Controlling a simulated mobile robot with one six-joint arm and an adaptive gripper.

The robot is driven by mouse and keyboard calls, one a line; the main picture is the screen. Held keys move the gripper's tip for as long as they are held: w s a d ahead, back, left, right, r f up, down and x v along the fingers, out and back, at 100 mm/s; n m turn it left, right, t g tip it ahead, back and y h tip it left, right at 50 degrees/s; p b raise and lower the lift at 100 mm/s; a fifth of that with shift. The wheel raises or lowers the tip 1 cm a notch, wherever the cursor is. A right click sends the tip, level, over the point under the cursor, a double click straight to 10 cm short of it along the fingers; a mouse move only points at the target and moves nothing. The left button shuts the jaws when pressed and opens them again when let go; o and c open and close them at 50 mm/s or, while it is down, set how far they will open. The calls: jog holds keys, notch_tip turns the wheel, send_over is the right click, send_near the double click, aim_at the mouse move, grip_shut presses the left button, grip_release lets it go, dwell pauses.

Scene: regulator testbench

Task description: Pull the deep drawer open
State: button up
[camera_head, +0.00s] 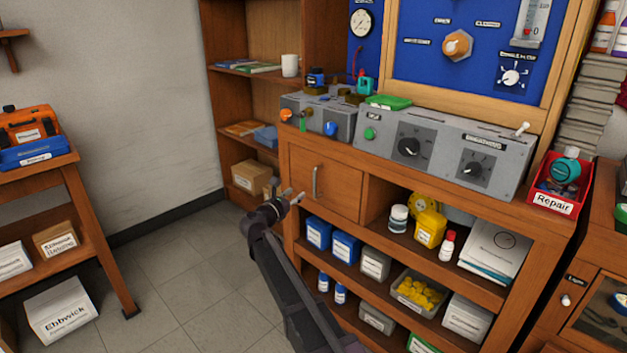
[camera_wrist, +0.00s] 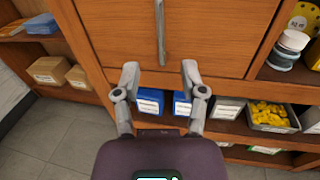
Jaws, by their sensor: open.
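The deep drawer (camera_head: 335,190) is a brown wooden front in the workbench, below the grey control boxes. It looks shut, flush with the bench. Its vertical metal handle (camera_head: 315,183) is at the middle of the front. In the wrist view the handle (camera_wrist: 160,32) runs down from the top edge, and the drawer front (camera_wrist: 210,35) fills the upper middle. My gripper (camera_head: 293,199) is open and empty, in front of the drawer's lower left. In the wrist view my gripper's fingertips (camera_wrist: 160,68) are spread either side of the handle's line, just below its lower end; contact is not visible.
Below the drawer are open shelves with blue boxes (camera_head: 345,246) and a bin of yellow parts (camera_head: 419,291). A shelf unit with cardboard boxes (camera_head: 251,177) stands left of the bench. The tiled floor (camera_head: 190,270) to the left is clear.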

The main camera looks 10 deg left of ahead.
aim_at(314, 179)
jog(key=x, duration=1.2)
